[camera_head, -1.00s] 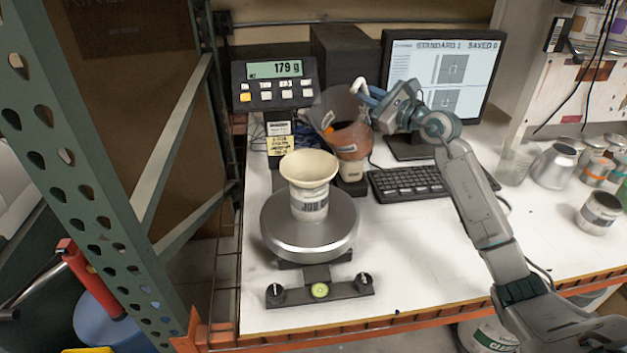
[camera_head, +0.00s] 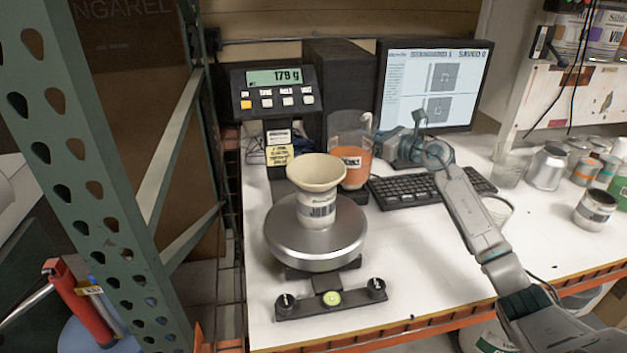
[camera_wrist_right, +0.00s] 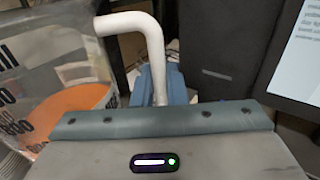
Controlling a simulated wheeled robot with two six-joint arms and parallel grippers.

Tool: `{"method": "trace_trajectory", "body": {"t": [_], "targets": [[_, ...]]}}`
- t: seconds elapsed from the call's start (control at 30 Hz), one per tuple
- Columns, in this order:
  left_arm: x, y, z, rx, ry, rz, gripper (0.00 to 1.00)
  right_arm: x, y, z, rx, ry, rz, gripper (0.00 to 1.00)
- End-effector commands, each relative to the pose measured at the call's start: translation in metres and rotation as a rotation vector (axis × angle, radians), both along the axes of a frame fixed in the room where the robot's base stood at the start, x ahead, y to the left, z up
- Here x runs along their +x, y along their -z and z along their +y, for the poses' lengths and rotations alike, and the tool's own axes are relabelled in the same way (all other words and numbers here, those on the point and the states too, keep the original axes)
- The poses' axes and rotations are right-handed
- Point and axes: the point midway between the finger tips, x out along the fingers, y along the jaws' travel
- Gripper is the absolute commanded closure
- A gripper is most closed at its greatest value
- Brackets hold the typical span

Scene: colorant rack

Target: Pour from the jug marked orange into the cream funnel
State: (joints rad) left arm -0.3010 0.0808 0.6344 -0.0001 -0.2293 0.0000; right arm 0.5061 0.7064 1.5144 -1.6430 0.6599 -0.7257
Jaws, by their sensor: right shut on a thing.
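The cream funnel (camera_head: 316,174) sits upright in a white labelled container (camera_head: 317,211) on the round steel pan (camera_head: 300,240) of the scale. The clear jug (camera_head: 351,127) holds orange liquid and stands upright behind and right of the funnel, apart from it. My right gripper (camera_head: 377,140) is at the jug's right side, shut on its handle. In the right wrist view, the white handle (camera_wrist_right: 136,24) runs down between my blue fingers (camera_wrist_right: 158,88), with orange liquid low in the jug (camera_wrist_right: 70,110). My left gripper is out of view.
The scale display (camera_head: 273,77) reads 179 g. A keyboard (camera_head: 415,189) and monitor (camera_head: 433,85) stand behind and right. Several cans and a clear beaker (camera_head: 509,164) are at the right. A green rack post (camera_head: 75,150) stands at the left. The front right tabletop is clear.

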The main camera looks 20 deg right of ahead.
Motion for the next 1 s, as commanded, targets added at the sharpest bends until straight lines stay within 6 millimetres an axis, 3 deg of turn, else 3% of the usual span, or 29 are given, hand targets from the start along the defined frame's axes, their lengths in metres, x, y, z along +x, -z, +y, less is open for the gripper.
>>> {"method": "trace_trajectory", "body": {"t": [0.17, 0.53, 1.0], "targets": [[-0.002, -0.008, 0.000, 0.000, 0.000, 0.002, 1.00, 0.000, -0.008, -0.004, 0.027, 0.000, 0.015, 1.00], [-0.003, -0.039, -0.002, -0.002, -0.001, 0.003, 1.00, 0.000, -0.048, -0.004, 0.027, -0.001, 0.015, 1.00], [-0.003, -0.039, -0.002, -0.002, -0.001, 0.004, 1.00, 0.000, -0.049, -0.003, 0.027, -0.001, 0.015, 1.00]]}}
